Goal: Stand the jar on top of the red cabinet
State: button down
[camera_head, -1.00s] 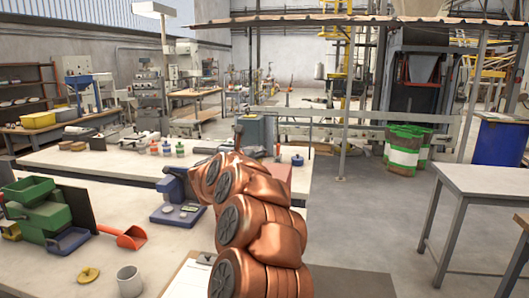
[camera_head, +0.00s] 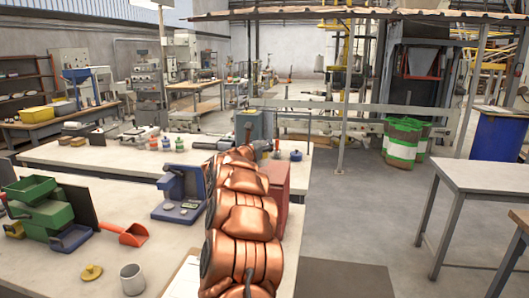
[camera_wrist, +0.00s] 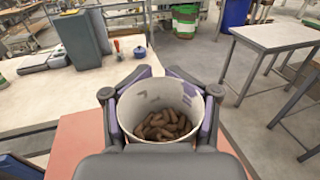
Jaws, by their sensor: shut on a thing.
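My gripper (camera_wrist: 160,88) is shut on a whitish round jar (camera_wrist: 149,96), with a finger on each side of it. The jar is upright, and brown pellets lie in its bottom. The red cabinet (camera_wrist: 82,138) shows its flat top below and on both sides of the jar in the wrist view. In the head view the red cabinet (camera_head: 283,190) stands just right of my copper-coloured arm, partly hidden by it. The jar and gripper are hidden behind my arm there. I cannot tell whether the jar's base touches the cabinet top.
A blue scale (camera_head: 182,196), a green machine (camera_head: 48,208), a red scoop (camera_head: 128,235) and a grey mug (camera_head: 132,279) are on the near bench. A long white bench (camera_head: 110,157) with small bottles lies behind. A grey table (camera_head: 485,180) stands at right, beyond open floor.

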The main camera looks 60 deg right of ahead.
jog(key=shift+f+p, duration=0.7)
jog(key=shift+f, duration=1)
jog(key=shift+f+b, duration=0.2)
jog(key=shift+b, duration=0.15)
jog(key=shift+c, duration=1.4)
grip_release()
jog(key=shift+r, duration=0.1)
jog(key=shift+r+p, duration=0.15)
jog(key=shift+p, duration=0.2)
jog(key=shift+a, duration=0.2)
jog(key=a+b, duration=0.4)
jog(key=a, duration=0.7)
jog(key=shift+s+a, duration=0.3)
jog(key=shift+s, duration=0.1)
